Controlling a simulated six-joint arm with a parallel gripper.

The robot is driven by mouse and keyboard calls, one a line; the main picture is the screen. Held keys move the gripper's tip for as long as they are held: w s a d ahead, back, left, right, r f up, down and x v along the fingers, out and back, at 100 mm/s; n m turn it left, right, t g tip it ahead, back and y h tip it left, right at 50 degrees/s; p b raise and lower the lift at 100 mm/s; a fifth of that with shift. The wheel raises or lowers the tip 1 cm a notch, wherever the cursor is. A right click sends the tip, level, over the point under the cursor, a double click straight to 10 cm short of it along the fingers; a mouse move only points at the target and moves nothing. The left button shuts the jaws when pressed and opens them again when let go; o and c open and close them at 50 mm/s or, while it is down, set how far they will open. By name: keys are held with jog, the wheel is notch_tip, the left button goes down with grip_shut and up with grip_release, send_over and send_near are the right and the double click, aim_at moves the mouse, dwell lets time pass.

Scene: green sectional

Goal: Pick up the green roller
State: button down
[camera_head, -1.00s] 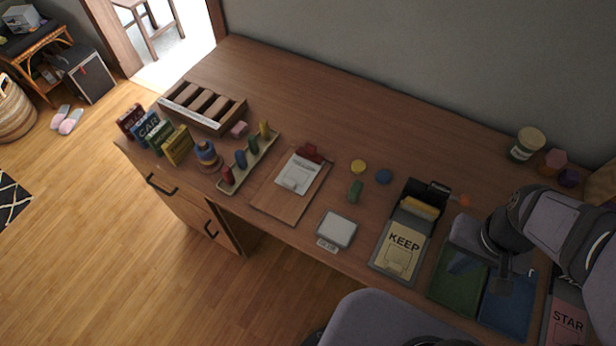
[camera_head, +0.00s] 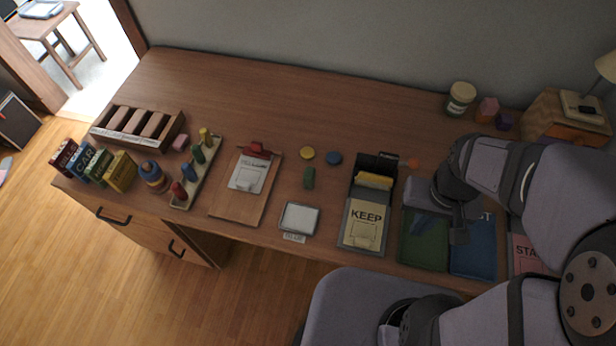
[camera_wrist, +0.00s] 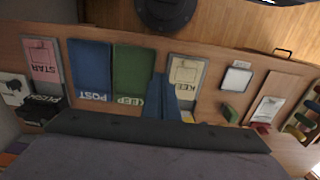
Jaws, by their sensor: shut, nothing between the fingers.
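The green roller (camera_head: 309,178) is a short green piece on the wooden desk (camera_head: 240,85), below the yellow and blue discs and left of the KEEP tray. It also shows in the wrist view (camera_wrist: 230,112), right of the KEEP tray, apart from my gripper. My gripper (camera_head: 422,226) is over the green tray (camera_head: 422,252), well to the right of the roller. In the wrist view my gripper (camera_wrist: 163,82) shows as blue fingers held together between the green tray and the KEEP tray, with nothing in them. Another green peg (camera_head: 198,154) stands in a rack.
The KEEP tray (camera_head: 362,225) and its black box (camera_head: 375,166) stand between my gripper and the roller. A white-topped scale (camera_head: 299,218) lies just below the roller, a clipboard (camera_head: 238,205) to its left. The desk's back middle is clear.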

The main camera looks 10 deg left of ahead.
jog(key=c, duration=2.5)
grip_release()
jog(key=o, duration=1.1)
jog(key=shift+f, duration=0.1)
